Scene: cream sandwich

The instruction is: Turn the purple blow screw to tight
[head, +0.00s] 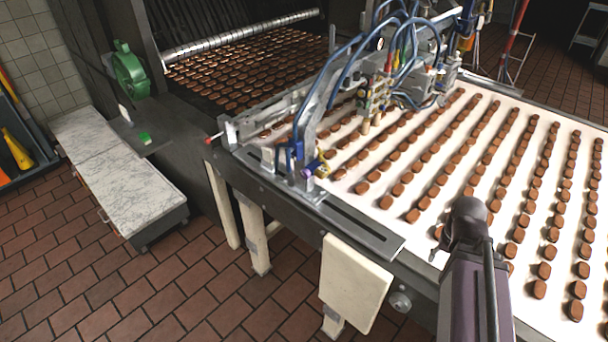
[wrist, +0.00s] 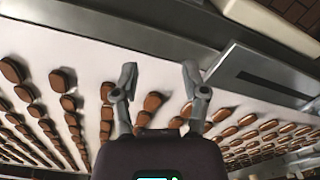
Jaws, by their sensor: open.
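A small purple part (head: 313,165), which looks like the blow screw, sits with a yellow piece at the near end of the metal frame over the conveyor in the head view. It is too small there to tell how far it is turned. I cannot make it out in the wrist view. My gripper (wrist: 158,76) is open and empty in the wrist view, its two fingers apart above the white belt. In the head view my arm reaches up from the bottom right, to the right of the purple part and well apart from it; the fingers cannot be made out there.
The white conveyor belt (head: 400,226) carries rows of brown biscuits. A metal side rail (head: 370,228) with a slot runs along its near edge. Blue hoses (head: 340,75) and nozzles crowd the frame above. A marble-topped bench (head: 125,190) stands at left, with tiled floor between.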

